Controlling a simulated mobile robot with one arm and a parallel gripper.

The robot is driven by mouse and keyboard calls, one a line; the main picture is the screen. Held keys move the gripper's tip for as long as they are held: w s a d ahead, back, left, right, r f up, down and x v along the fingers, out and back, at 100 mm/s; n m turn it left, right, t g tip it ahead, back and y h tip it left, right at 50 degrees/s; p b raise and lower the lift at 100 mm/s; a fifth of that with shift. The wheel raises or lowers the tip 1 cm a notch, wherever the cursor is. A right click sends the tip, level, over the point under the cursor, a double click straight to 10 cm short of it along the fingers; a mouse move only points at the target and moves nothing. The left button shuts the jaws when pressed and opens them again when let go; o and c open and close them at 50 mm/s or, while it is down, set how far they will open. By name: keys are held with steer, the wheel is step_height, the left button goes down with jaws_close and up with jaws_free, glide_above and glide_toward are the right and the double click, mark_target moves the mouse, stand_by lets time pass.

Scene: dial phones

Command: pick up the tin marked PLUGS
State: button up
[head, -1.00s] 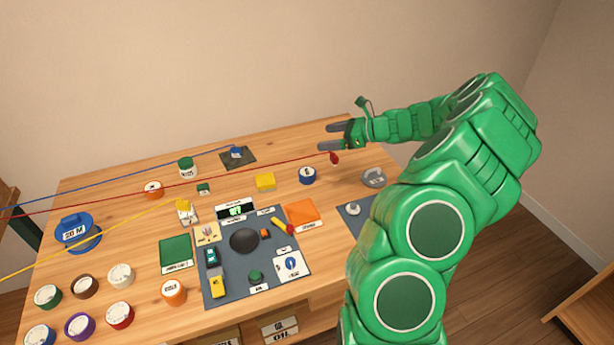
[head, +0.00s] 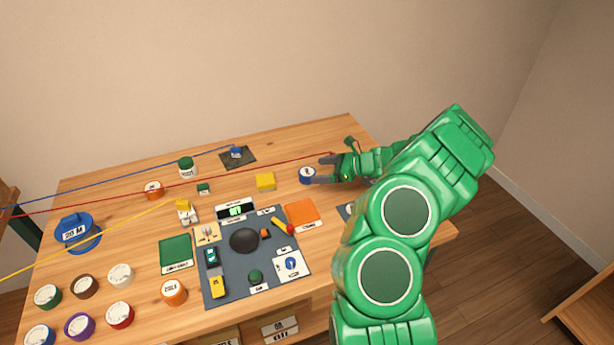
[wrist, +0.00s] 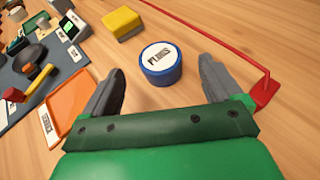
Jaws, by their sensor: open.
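The tin marked PLUGS (wrist: 160,63) is a round blue tin with a white lid, standing upright on the wooden table. In the wrist view it lies just ahead of my gripper (wrist: 160,85), roughly centred between the two grey fingers. The fingers are spread apart with nothing between them. In the head view the blue tin (head: 306,175) stands right by the fingertips of my gripper (head: 318,170). I cannot tell there whether a finger touches it.
A yellow block (wrist: 122,23) stands to the tin's left. An orange tray (wrist: 58,112) lies near the left finger. A red plug (wrist: 264,92) on a red cord lies close to the right finger. A grey mat (head: 228,285) with several items is further left.

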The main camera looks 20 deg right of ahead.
mark_target(309, 172)
steer(key=shift+x, duration=3.05)
steer(key=shift+f, duration=0.1)
steer(key=c, duration=1.1)
